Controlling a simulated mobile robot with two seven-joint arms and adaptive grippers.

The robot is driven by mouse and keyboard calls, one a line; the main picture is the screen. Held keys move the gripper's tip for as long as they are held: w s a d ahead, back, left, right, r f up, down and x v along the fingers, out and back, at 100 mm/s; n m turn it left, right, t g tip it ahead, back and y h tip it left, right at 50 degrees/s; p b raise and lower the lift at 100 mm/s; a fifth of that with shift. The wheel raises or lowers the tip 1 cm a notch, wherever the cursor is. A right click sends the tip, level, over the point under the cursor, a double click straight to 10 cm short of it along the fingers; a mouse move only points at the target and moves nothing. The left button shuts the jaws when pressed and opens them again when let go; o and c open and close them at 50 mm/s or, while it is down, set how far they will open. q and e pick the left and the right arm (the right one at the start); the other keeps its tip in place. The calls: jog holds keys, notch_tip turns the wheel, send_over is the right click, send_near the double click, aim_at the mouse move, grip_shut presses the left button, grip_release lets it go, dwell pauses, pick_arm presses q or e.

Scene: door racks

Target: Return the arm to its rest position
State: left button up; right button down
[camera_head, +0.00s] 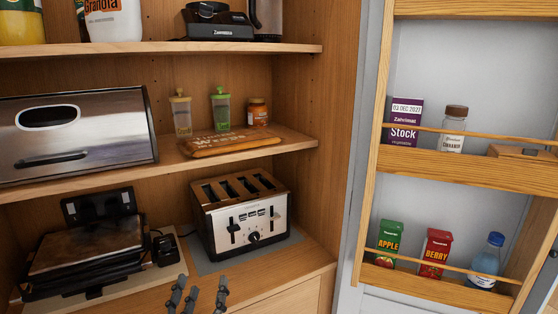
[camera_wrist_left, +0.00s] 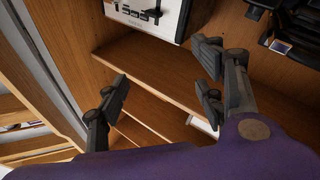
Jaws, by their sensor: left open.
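My left gripper (camera_head: 201,293) shows at the bottom edge of the head view, with only its dark finger ends in sight. It is in front of the lower cupboard shelf, below the silver toaster. In the left wrist view my left gripper (camera_wrist_left: 160,88) has its fingers spread apart, with nothing between them. The toaster (camera_wrist_left: 150,14) shows beyond them at the top. My right gripper is not in view.
The toaster (camera_head: 241,213) and a black grill (camera_head: 84,250) stand on the lower shelf. A steel bread bin (camera_head: 75,138) and jars are above. At right, the door rack (camera_head: 440,168) holds boxes and bottles. The cupboard's side panel (camera_head: 336,120) stands between.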

pick_arm(q)
jog(key=s+f+m+g, duration=0.1)
jog(key=s+f+g, duration=0.2)
jog(key=s+f, duration=0.5)
jog(key=s+f+m+g, duration=0.1)
jog(key=s+f+g, duration=0.25)
jog(key=f, duration=0.75)
jog(key=s+a+f+m+g, duration=0.1)
jog(key=s+f+g, duration=0.1)
jog(key=s+f, duration=0.5)
jog(key=s+a+f+g, duration=0.1)
jog(key=s+f+g, duration=0.2)
jog(key=s+f, duration=0.4)
jog(key=s, duration=0.5)
jog(key=shift+s+a+m, duration=0.15)
jog(key=shift+a+m, duration=0.2)
jog(key=shift+m, duration=0.05)
jog(key=shift+g, duration=0.25)
